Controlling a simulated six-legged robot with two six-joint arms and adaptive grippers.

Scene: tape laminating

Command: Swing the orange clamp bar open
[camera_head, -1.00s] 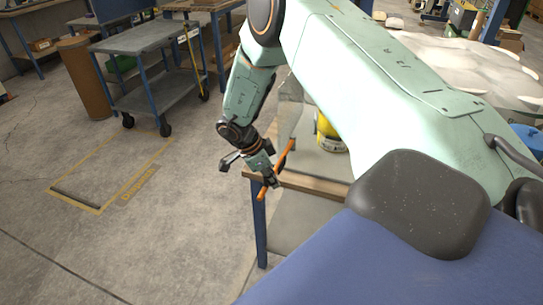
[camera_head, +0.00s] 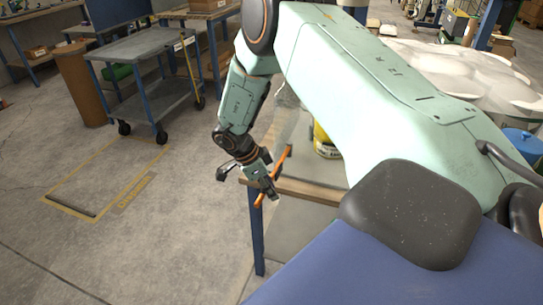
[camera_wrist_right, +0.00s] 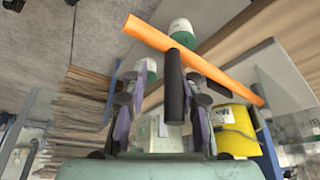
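The orange clamp bar (camera_head: 287,158) slants over the near left corner of a wood-edged table in the head view. In the right wrist view the bar (camera_wrist_right: 215,75) crosses diagonally beyond the fingers. A dark cylindrical handle (camera_wrist_right: 174,88) projects from it toward my wrist. My right gripper (camera_wrist_right: 162,108) is open. Its two fingers stand on either side of the handle, with gaps visible on both sides. In the head view my right gripper (camera_head: 252,180) is at the lower part of the bar and partly hides it. My left gripper is not in view.
The table's wooden edge (camera_head: 308,190) and blue leg (camera_head: 257,238) are beside the gripper. A yellow container (camera_head: 324,143) stands on the table behind the bar, partly hidden by my arm. A grey cart (camera_head: 150,45) stands farther left. The floor between is clear.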

